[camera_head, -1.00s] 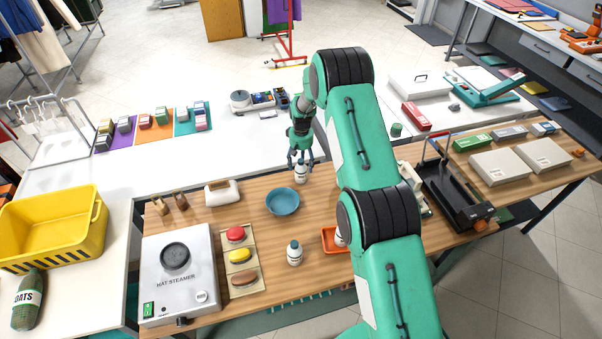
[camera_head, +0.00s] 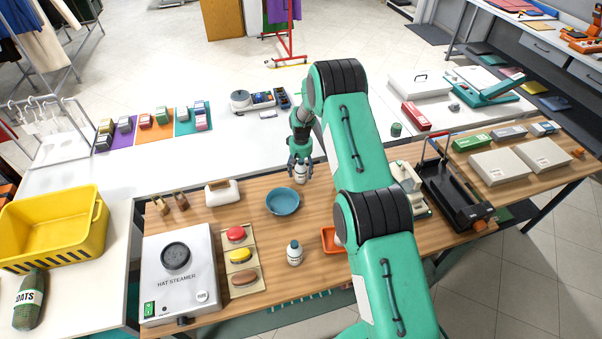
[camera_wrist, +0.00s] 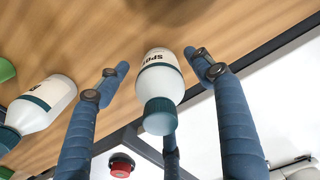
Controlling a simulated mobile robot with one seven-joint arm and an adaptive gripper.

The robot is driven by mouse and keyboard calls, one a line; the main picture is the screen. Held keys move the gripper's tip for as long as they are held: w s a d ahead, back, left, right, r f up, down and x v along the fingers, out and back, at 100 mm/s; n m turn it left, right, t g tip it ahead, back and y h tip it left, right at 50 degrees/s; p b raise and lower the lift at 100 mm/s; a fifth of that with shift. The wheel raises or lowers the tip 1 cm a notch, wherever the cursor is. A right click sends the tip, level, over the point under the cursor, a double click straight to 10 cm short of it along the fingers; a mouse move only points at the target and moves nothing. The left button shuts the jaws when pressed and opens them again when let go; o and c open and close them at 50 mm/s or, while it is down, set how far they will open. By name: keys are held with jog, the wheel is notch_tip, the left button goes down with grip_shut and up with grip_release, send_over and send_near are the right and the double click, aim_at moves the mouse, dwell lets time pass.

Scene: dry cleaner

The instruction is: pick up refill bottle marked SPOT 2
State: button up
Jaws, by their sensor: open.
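A white bottle with a dark teal cap (camera_wrist: 160,75) stands between the spread blue fingers of my gripper (camera_wrist: 165,80) in the wrist view. Its label reads "SPO"; the rest is turned away, so its number cannot be read. In the head view this bottle (camera_head: 301,174) stands near the far edge of the wooden table, with my open gripper (camera_head: 300,165) over its upper part. A second white bottle (camera_wrist: 45,105) shows at the left of the wrist view, its label unclear. Another white bottle (camera_head: 294,253) stands nearer me, in front of the blue bowl.
The blue bowl (camera_head: 282,202) stands close to my gripper on the near side. An orange tray (camera_head: 329,239) is partly hidden by my arm.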

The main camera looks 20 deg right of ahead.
aim_at(301, 161)
jog(key=c, duration=1.4)
jog(key=shift+c, duration=0.2)
jog(key=shift+r, duration=0.25)
jog(key=shift+r, duration=0.85)
jog(key=shift+s+r, duration=0.25)
jog(key=shift+r, duration=0.5)
jog(key=s+a+r+b, duration=0.1)
jog(key=s, duration=1.4)
jog(key=shift+s+r, duration=0.2)
jog(key=shift+a, duration=0.1)
